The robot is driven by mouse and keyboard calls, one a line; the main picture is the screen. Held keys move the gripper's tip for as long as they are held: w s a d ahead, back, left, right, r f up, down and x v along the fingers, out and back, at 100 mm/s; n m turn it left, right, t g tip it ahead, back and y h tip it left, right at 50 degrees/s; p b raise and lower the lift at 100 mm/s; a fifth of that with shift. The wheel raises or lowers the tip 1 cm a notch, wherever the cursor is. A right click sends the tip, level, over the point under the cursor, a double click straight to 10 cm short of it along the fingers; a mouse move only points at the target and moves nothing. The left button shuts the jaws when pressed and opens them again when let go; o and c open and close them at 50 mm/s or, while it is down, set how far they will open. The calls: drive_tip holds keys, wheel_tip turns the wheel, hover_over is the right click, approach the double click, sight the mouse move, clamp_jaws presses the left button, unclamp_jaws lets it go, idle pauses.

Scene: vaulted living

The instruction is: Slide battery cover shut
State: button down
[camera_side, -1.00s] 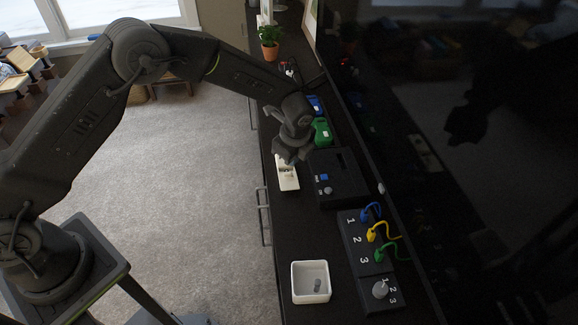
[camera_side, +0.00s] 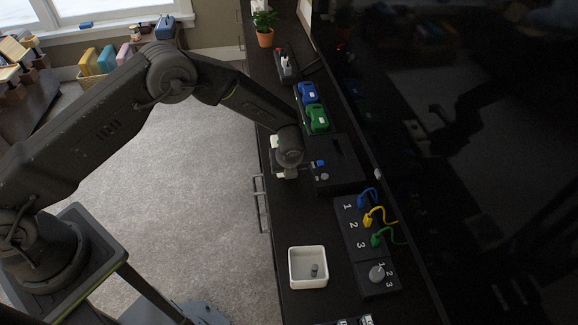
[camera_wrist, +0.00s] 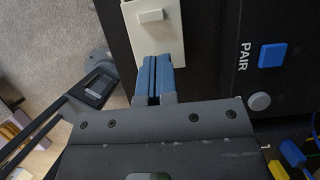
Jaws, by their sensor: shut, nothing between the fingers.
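A cream-white remote-like body (camera_wrist: 172,40) with a raised ridge (camera_wrist: 150,15) lies on the dark cabinet top in the wrist view. I cannot tell the cover's edge from the body. In the side view only a small white part (camera_side: 274,142) shows; my wrist and gripper hide the rest. My gripper (camera_side: 287,173) is low over the near end of the white body. Its blue fingers (camera_wrist: 153,66) are pressed together and empty, with their tips at or over the white body's lower part. I cannot tell whether they touch it.
A black box with a blue PAIR button (camera_wrist: 272,55) and grey knob (camera_wrist: 259,101) stands close on the right. A white bin (camera_side: 308,282) holds a small grey piece. Blue (camera_side: 308,92) and green (camera_side: 317,118) controllers lie behind; a numbered cable panel (camera_side: 352,222) is nearer.

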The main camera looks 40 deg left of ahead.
drive_tip(key=shift+w+a, duration=0.9)
